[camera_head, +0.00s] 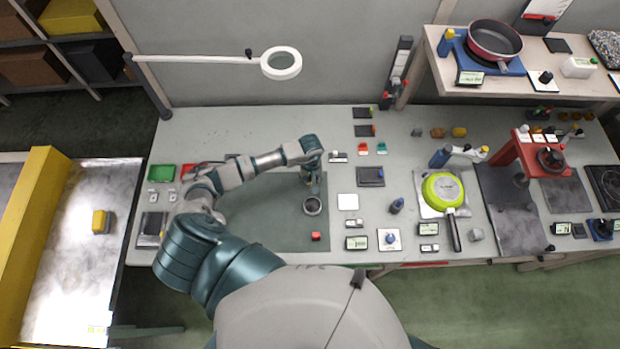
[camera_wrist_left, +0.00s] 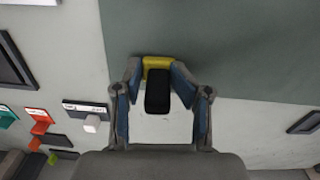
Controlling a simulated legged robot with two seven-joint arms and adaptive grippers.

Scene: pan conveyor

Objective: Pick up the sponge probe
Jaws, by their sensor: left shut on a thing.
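The sponge probe (camera_wrist_left: 157,92), a black block with a yellow end, sits between the fingers of my left gripper (camera_wrist_left: 157,100) in the left wrist view. The fingers close on its two sides. There the probe is mostly hidden by the gripper. I cannot tell whether it touches the mat. My right gripper is not in view.
A magnifier lamp (camera_head: 281,63) hangs over the back. A green pan (camera_head: 443,191) stands to the right. A conveyor (camera_head: 75,260) with a yellow-and-black item (camera_head: 101,221) runs at the left. Much of the mat is clear.

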